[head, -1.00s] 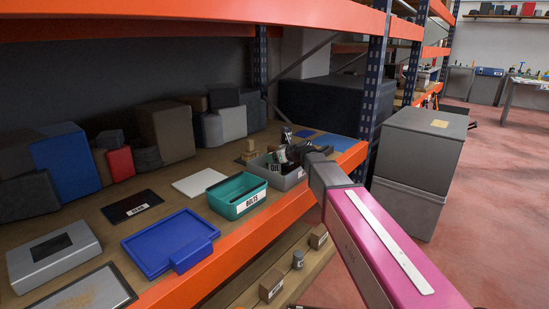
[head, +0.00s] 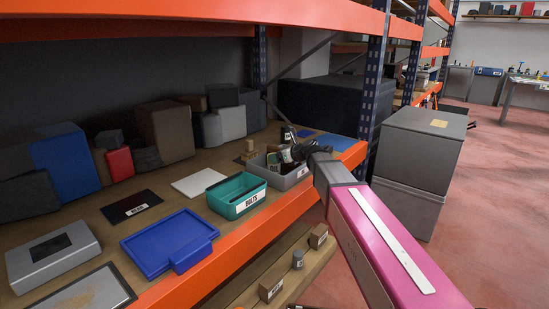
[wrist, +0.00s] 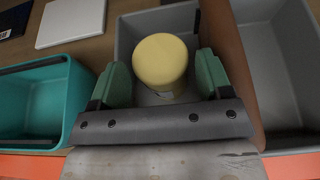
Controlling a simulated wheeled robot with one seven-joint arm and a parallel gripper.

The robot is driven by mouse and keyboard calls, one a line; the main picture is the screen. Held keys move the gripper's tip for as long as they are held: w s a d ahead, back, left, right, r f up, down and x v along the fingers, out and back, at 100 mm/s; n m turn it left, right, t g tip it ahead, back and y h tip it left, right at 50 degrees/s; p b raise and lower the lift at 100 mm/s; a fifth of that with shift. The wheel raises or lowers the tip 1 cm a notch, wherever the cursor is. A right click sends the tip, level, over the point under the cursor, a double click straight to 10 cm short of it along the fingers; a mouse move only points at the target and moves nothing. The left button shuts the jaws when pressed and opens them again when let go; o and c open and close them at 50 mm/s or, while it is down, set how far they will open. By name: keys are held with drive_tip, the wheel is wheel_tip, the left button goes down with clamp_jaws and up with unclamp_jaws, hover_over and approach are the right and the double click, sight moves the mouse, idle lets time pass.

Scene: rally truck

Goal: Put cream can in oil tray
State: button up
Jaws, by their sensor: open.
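The cream can (wrist: 160,60) shows in the wrist view as a pale yellow round top with a little of its side. It stands within the walls of a grey tray (wrist: 126,42). My gripper (wrist: 164,78) is open, with one green finger on each side of the can. A small gap shows at the right finger; whether the left finger touches is unclear. In the head view the grey tray (head: 292,182) has a white label, too small to read, and my gripper (head: 285,155) is over it, partly hidden by my wrist.
A teal bin (head: 236,195) labelled BOLTS stands just left of the grey tray. A brown upright surface (wrist: 238,70) and another grey compartment (wrist: 280,60) lie right of the can. A blue tray (head: 170,242) is nearer. The orange shelf beam (head: 240,240) runs along the front.

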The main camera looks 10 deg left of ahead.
drive_tip(key=v, duration=0.9)
drive_tip(key=s+d+f+n+g+h, duration=0.2)
drive_tip(key=s+d+f+n+h, duration=0.2)
drive_tip(key=s+d+f+n, duration=0.3)
drive_tip(key=s+d+f+n+g+h, duration=0.2)
drive_tip(key=s+d+f+n+h, duration=0.2)
drive_tip(key=f, duration=0.9)
drive_tip(key=s+d+f+n+g+h, duration=0.2)
drive_tip(key=s+d+f+n+h, duration=0.1)
drive_tip(key=s+d+f+n, duration=0.7)
drive_tip(key=d+n, duration=0.3)
drive_tip(key=d, duration=0.2)
drive_tip(key=shift+s+d+g+h, duration=0.25)
drive_tip(key=shift+d+g+h, duration=0.05)
drive_tip(key=shift+g+h, duration=0.1)
